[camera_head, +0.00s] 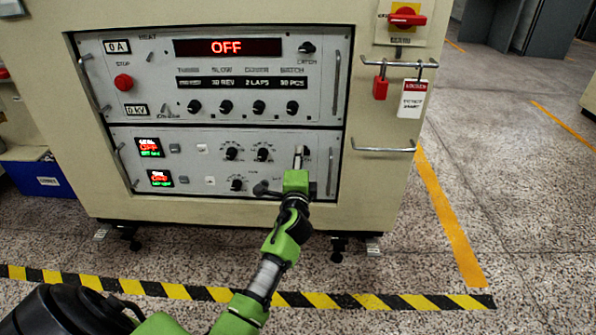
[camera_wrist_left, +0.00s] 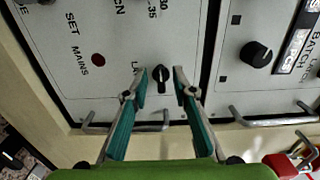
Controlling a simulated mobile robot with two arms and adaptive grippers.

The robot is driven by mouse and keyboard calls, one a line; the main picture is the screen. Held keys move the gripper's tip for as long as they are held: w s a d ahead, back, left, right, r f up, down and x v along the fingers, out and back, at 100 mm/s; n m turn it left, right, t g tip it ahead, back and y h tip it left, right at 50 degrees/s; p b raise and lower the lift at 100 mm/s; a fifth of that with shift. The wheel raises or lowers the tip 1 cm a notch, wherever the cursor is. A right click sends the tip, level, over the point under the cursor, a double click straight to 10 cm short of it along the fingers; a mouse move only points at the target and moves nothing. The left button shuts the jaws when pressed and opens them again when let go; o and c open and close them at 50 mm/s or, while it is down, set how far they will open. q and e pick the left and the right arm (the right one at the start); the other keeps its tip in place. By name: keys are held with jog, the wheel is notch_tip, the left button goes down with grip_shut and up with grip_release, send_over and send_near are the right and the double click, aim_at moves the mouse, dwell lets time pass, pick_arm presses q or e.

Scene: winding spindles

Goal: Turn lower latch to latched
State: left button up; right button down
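The lower latch is a small black knob (camera_wrist_left: 160,73) with a pale pointer line, on the lower grey panel (camera_wrist_left: 110,50). A partly covered label starting "LA" is beside it in the left wrist view. My left gripper (camera_wrist_left: 160,82) is open, with one teal finger on each side of the knob and a small gap visible on both sides. In the head view my left gripper (camera_head: 299,157) is at the right end of the lower panel (camera_head: 200,139) and largely hides the lower latch. My right gripper is in neither view.
The upper panel (camera_head: 215,78) has a red OFF display (camera_head: 227,47), several black knobs and its own latch knob (camera_head: 306,48). Metal handles (camera_wrist_left: 275,119) stand out near the panel edges. A red padlock (camera_head: 380,86) and tag (camera_head: 411,98) hang at the right.

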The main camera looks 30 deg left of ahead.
pick_arm(q)
jog(key=v, duration=1.1)
